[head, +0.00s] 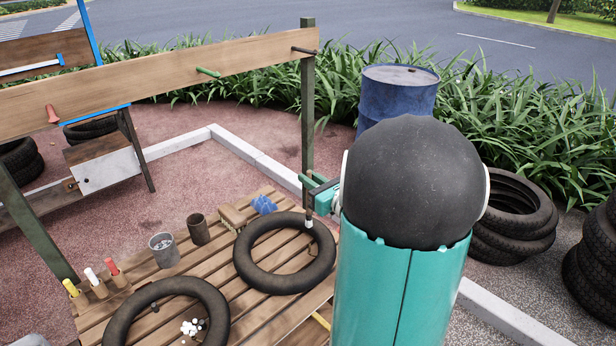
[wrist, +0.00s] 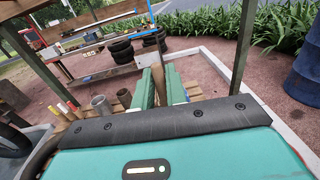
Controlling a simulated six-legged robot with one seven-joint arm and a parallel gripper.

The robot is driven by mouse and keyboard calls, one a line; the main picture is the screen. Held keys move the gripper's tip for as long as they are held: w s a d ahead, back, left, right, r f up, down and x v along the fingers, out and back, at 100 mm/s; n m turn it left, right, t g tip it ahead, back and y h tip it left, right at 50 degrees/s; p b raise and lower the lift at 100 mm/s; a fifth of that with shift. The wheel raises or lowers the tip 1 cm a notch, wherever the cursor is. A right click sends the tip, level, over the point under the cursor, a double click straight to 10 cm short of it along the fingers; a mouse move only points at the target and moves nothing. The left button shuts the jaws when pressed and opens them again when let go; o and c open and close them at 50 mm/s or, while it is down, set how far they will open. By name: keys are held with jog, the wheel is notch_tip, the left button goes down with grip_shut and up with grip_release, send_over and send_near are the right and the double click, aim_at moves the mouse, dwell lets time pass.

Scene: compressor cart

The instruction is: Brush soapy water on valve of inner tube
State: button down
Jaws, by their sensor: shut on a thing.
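My gripper (head: 318,190) is shut on an upright brush (head: 309,208) with a brown handle and a white tip. The tip is at the far right rim of the right black inner tube (head: 243,262); whether it touches is unclear. No valve is clearly visible on this tube. The left inner tube (head: 116,315) has a short dark stub, perhaps its valve (head: 154,307), on its inner side. A grey metal cup (head: 163,250) with pale contents stands on the slatted table (head: 224,272). In the wrist view, my green gripper fingers (wrist: 160,88) point away and the brush tip is hidden.
A brown cup (head: 198,230), wooden block (head: 232,216) and blue cloth (head: 264,204) stand behind the right tube. Yellow, white and red sticks (head: 91,276) stand at left. White balls (head: 192,327) lie by the left tube. A post (head: 307,120) and plank rise behind.

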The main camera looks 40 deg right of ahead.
notch_tip(320, 180, down, 6)
jog(key=shift+s+f, duration=0.15)
jog(key=shift+s, duration=0.05)
dwell(0.6)
jog(key=shift+d, duration=0.25)
dwell(0.3)
jog(key=shift+a, duration=0.5)
jog(key=shift+d, duration=0.25)
dwell(0.5)
